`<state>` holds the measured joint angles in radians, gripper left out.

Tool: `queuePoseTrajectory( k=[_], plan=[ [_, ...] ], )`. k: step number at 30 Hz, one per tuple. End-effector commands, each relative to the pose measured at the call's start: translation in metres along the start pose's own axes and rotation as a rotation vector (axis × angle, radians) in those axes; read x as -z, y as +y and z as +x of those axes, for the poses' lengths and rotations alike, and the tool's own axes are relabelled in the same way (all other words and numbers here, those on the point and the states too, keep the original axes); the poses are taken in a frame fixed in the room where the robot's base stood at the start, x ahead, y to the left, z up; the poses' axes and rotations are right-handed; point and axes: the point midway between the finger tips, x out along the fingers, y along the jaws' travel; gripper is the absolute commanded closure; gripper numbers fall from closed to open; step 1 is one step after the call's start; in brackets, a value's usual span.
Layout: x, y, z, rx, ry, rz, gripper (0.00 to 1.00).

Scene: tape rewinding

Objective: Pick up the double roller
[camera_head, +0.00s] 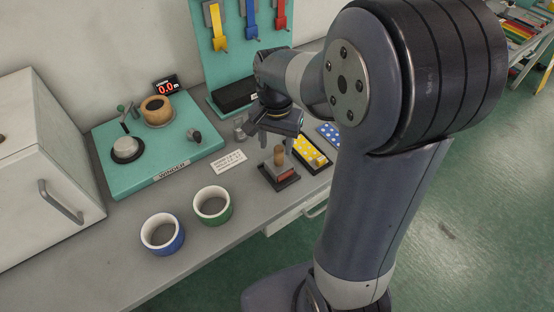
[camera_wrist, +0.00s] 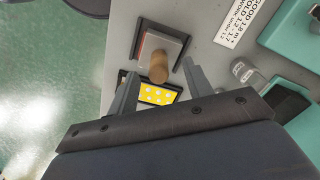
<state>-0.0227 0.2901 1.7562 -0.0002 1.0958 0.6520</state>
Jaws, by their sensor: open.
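A pair of small grey metal cylinders (camera_head: 240,128), side by side, looks like the double roller. It stands on the bench between the winder and the dark box, and shows right of my fingers in the wrist view (camera_wrist: 245,74). My gripper (camera_head: 271,140) is open with nothing held. In the wrist view my gripper (camera_wrist: 160,70) has a wooden handle (camera_wrist: 158,66) showing between its fingertips. That handle rises from a grey block with a reddish edge in a dark tray (camera_head: 284,184). I cannot tell how far above the handle my fingers are.
The teal winder board (camera_head: 118,181) lies at the left. A green-sided ring (camera_head: 213,222) and a blue-sided ring (camera_head: 148,248) lie in front. A yellow dotted box (camera_head: 307,150) is beside the tray. A teal tool panel (camera_head: 213,82) stands behind. A printed card (camera_head: 229,162) lies flat.

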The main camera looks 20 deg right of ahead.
Motion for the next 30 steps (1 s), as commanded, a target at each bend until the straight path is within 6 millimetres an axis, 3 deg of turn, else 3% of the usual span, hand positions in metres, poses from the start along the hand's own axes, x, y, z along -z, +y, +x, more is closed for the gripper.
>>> queuePoseTrajectory(
  k=[12, 20, 30],
  plan=[
    [0.009, 0.004, 0.049, -0.001, 0.0, -0.001, 0.52],
    [0.009, 0.004, 0.052, 0.0, 0.002, -0.002, 0.52],
    [0.009, 0.004, 0.052, 0.0, 0.002, -0.002, 0.78]
  ],
)
